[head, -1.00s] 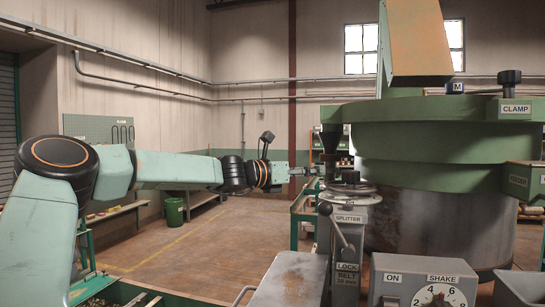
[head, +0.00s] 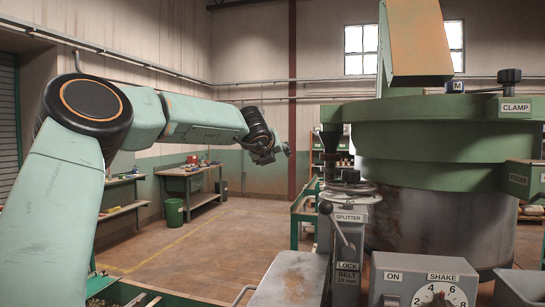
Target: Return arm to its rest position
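My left arm (head: 205,122) comes in from the left, with its forearm raised over the open floor. My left gripper (head: 285,151) is at the arm's end, left of the splitter post and apart from it. It is small and dark here, and I cannot make out whether its fingers are open or shut. I see nothing held in it. My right gripper is not in view.
The big green hopper machine (head: 430,150) fills the right side. The splitter post (head: 348,235) with its lever, and the shake control box (head: 425,280), stand in front of it. A workbench (head: 192,180) and a green bin (head: 174,212) are behind. The middle floor is clear.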

